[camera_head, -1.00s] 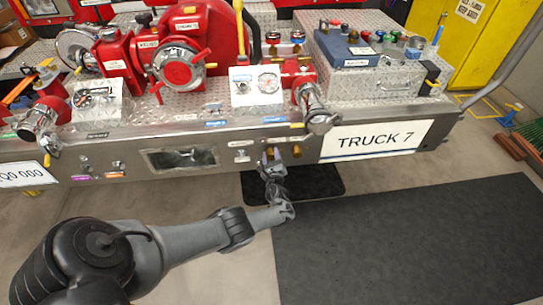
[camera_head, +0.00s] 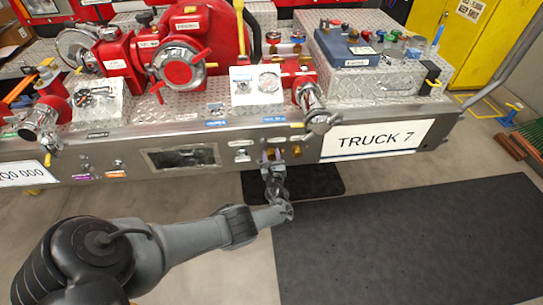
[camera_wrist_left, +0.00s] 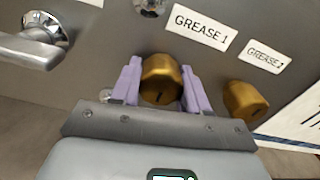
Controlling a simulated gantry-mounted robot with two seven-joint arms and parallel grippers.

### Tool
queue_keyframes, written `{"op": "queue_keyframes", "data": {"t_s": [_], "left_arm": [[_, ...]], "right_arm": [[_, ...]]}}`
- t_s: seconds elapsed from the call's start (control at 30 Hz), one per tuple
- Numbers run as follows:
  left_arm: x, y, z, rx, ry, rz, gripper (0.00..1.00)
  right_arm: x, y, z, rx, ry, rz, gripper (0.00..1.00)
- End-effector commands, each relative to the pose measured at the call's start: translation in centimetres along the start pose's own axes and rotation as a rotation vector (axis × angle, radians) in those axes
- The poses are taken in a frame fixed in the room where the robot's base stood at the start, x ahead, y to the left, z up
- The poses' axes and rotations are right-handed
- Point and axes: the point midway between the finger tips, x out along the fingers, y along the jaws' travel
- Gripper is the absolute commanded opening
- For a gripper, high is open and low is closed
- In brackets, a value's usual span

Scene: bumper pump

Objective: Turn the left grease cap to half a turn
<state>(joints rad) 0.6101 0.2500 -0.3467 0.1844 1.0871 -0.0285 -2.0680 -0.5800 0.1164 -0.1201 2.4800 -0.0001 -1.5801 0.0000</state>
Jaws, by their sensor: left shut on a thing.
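The left grease cap (camera_wrist_left: 161,82) is a brass knob with a dark slot on the steel bumper face, below a GREASE 1 label (camera_wrist_left: 202,27). My left gripper (camera_wrist_left: 163,88) has its purple fingers on both sides of this cap and is shut on it. In the head view, my left gripper (camera_head: 272,160) reaches up to the bumper's lower face, and the cap is mostly hidden there. The right grease cap (camera_wrist_left: 245,101), also brass, sits just right of the fingers, apart from them; it also shows in the head view (camera_head: 297,151). My right gripper is not in view.
A chrome handle (camera_wrist_left: 35,48) stands out left of the gripped cap. The TRUCK 7 plate (camera_head: 376,140) is to the right on the bumper. Red valves (camera_head: 185,62) stand on the deck above. The floor by the dark mat (camera_head: 400,240) is clear.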

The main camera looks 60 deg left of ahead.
Motion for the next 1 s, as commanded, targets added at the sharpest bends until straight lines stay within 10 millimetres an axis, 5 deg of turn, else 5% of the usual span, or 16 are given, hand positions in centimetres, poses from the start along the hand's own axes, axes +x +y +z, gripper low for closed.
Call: {"op": "queue_keyframes", "data": {"t_s": [0.07,0.1,0.23,0.67,1.0], "left_arm": [[-0.1,0.1,-0.2,0.001,0.005,0.000,0.14],[-0.1,0.1,-0.2,0.001,0.005,0.000,0.49],[-0.1,0.1,-0.2,0.000,0.004,0.000,0.69],[-0.8,-0.1,0.1,-0.001,0.003,-0.001,0.70],[-6.1,-0.1,0.3,0.001,0.005,-0.002,0.70]], "right_arm": [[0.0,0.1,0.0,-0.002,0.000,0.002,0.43],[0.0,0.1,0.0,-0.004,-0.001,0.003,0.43],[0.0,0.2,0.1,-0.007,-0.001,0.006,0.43],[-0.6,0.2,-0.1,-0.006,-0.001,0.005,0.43],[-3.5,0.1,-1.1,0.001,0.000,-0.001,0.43]]}}
